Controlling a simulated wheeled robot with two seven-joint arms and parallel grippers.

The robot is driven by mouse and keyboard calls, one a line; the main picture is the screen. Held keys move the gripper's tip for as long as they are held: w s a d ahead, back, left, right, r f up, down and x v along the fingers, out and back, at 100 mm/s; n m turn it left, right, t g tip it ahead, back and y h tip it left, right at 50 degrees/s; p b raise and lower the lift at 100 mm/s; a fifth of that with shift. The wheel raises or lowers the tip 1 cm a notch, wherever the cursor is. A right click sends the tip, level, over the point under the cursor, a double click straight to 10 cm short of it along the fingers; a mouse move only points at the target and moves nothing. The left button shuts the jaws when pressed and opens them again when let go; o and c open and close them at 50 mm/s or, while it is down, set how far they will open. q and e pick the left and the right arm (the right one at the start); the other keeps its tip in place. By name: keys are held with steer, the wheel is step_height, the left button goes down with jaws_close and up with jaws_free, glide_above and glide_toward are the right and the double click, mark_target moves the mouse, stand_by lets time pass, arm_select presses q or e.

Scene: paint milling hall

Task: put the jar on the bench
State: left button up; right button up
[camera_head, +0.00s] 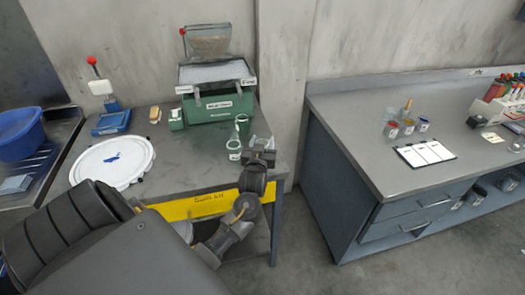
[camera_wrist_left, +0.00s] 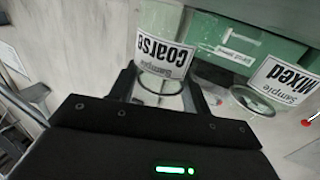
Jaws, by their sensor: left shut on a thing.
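A clear glass jar (camera_head: 264,142) is in my left gripper (camera_head: 261,152) above the right front part of the green machine's table. In the left wrist view the jar (camera_wrist_left: 163,45) has a white label reading "Sample COARSE", upside down in that picture. The two dark fingers of the left gripper (camera_wrist_left: 160,92) are shut on its sides. In the head view the gripper partly hides the jar. I cannot tell whether its base touches the table. The grey bench (camera_head: 375,115) with drawers stands to the right, apart from the gripper. My right gripper is not in view.
Glass jars (camera_head: 234,149) stand close left of the gripper; one labelled "Sample MIXED" (camera_wrist_left: 283,80) shows in the wrist view. A green machine (camera_head: 218,105) stands behind. A clipboard (camera_head: 425,153) and small paint jars (camera_head: 391,129) are on the bench; its left part is clear.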

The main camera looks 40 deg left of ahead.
arm_select(q)
steer(key=shift+f, duration=0.35)
steer(key=o, duration=1)
steer(key=shift+c, duration=0.2)
